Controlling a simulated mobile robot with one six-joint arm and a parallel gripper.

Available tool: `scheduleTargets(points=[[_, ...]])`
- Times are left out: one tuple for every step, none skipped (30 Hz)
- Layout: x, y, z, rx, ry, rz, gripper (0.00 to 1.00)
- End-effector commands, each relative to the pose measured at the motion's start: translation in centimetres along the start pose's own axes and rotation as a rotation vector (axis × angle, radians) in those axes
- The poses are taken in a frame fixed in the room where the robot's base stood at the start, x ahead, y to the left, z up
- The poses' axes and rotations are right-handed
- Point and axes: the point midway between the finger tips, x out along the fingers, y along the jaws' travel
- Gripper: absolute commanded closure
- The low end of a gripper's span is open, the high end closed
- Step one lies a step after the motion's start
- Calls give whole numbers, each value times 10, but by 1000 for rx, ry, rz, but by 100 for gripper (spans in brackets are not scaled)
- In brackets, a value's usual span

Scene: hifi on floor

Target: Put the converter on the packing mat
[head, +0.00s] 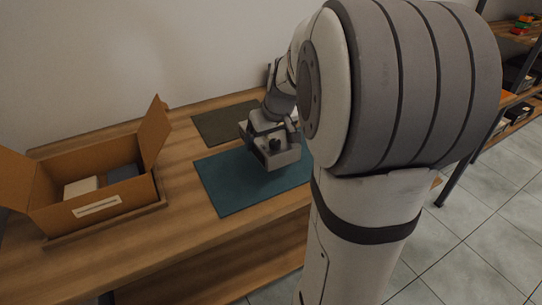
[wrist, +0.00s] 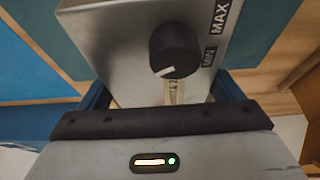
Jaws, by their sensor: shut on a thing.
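The converter, a silver box with a black knob and MIN and MAX marks, is in my gripper (head: 270,132). In the head view the converter (head: 283,158) is over the teal mat (head: 225,188); I cannot tell whether it touches it. In the wrist view the converter (wrist: 120,45) fills the upper middle, its knob facing the camera, between the fingers of my gripper (wrist: 160,108). My gripper is shut on it. My arm hides the right part of the teal mat. I cannot tell for sure which mat is the packing mat.
A dark olive mat (head: 221,124) lies behind the teal one on the wooden table (head: 185,212). An open cardboard box (head: 128,196) with things inside stands at the left, its flaps raised. A wall is behind. Shelves (head: 518,95) with goods stand at the far right.

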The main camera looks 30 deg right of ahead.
Motion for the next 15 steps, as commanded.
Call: scheduleTargets(points=[[5,0,1,0,3,1,69],[7,0,2,1,4,1,69],[9,0,3,1,5,1,69],[10,0,3,1,4,1,69],[12,0,4,1,4,1,69],[14,0,5,1,4,1,69],[16,0,6,1,3,1,69],[18,0,7,2,3,1,69],[22,1,8,2,3,2,69],[26,1,10,2,3,2,69],[30,1,12,1,2,1,69],[36,1,14,1,2,1,69],[39,1,16,1,2,2,69],[42,1,17,1,2,1,69],[45,1,18,2,3,2,69]])
